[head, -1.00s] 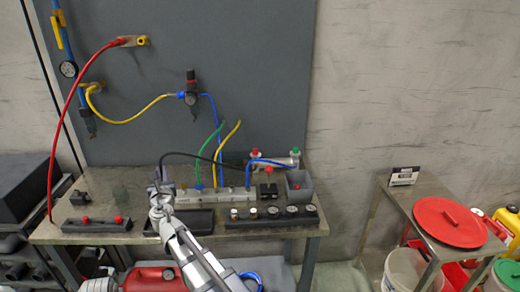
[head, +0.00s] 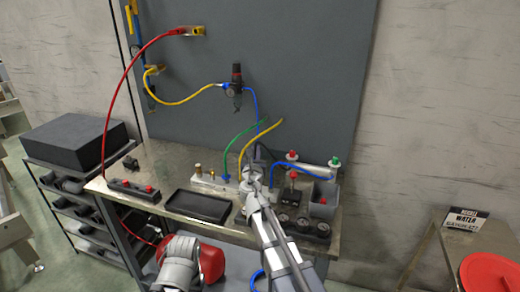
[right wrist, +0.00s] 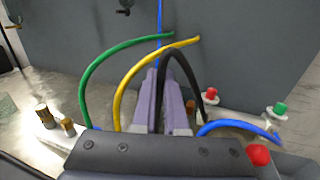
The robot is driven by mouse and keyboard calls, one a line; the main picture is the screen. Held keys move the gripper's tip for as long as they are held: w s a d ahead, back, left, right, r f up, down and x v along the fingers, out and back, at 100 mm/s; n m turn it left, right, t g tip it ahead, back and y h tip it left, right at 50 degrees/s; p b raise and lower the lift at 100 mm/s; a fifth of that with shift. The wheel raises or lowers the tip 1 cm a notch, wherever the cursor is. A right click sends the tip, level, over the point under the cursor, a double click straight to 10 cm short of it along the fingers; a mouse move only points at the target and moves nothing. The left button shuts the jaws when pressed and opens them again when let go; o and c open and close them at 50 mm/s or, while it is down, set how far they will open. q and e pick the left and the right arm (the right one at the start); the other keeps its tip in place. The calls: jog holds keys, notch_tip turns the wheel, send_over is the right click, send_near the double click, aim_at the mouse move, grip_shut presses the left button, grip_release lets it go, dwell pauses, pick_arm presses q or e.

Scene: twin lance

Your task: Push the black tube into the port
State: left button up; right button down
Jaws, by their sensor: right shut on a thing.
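My right gripper (head: 254,170) is over the right part of the pale manifold (head: 206,182) on the bench. In the right wrist view, its purple-grey fingers (right wrist: 163,72) are shut on the black tube (right wrist: 195,70). The tube arcs up from the fingers and bends down to the right. Its held tip and the port beneath are hidden by the fingers and gripper body, so I cannot tell if they touch. The green tube (right wrist: 98,63) and yellow tube (right wrist: 128,82) stand left of the fingers.
Brass fittings (right wrist: 45,116) stand at the manifold's left end. A blue tube (head: 300,168) and red and green knobs lie to the right. A grey box (head: 310,190) stands right.

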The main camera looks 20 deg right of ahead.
jog(key=shift+f+b, duration=0.1)
jog(key=shift+b, duration=0.2)
notch_tip(320, 180, down, 6)
jog(key=b, duration=0.5)
jog(key=shift+r+b, duration=0.2)
jog(key=shift+b, duration=0.1)
jog(key=shift+f+b, duration=1.25)
dwell(1.1)
jog(key=shift+r+p, duration=0.25)
jog(key=shift+p, duration=0.05)
jog(key=shift+r+p, duration=0.75)
jog(key=shift+r, duration=0.05)
jog(key=shift+f+b, duration=1)
dwell(0.8)
jog(key=c, duration=0.9)
grip_release()
jog(key=shift+s, duration=0.1)
